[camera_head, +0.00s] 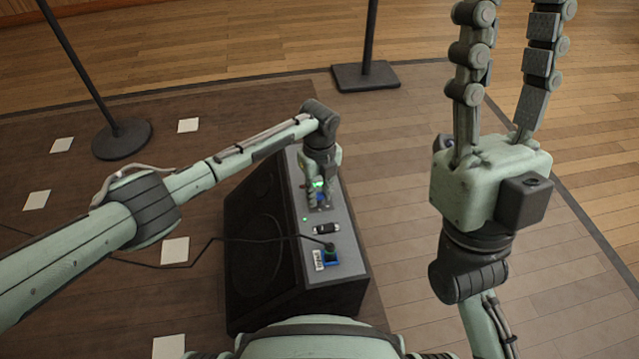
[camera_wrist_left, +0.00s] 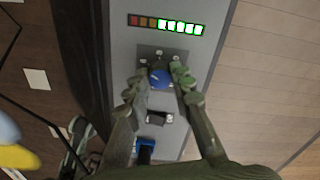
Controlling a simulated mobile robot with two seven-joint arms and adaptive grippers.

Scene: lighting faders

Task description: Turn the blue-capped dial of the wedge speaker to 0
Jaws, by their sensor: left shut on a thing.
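The wedge speaker (camera_head: 345,285) is a black cabinet with a grey top panel, standing on the floor. Its blue-capped dial (camera_wrist_left: 158,77) sits on a dark plate in the panel, with a small pale mark on the cap; I cannot read its setting. My left gripper (camera_wrist_left: 160,80) reaches down over the panel, its two fingers shut on the dial from either side. In the head view my left gripper (camera_head: 319,194) hides most of the dial. My right gripper (camera_head: 508,15) is raised at the right, fingers apart and empty.
A row of level lights (camera_wrist_left: 166,24), red to green, lies beyond the dial. Nearer me are a black switch (camera_head: 326,229) and a blue socket (camera_head: 331,257) with a black cable. Stand bases (camera_head: 122,138) (camera_head: 366,76) stand behind. The floor right of the speaker is clear.

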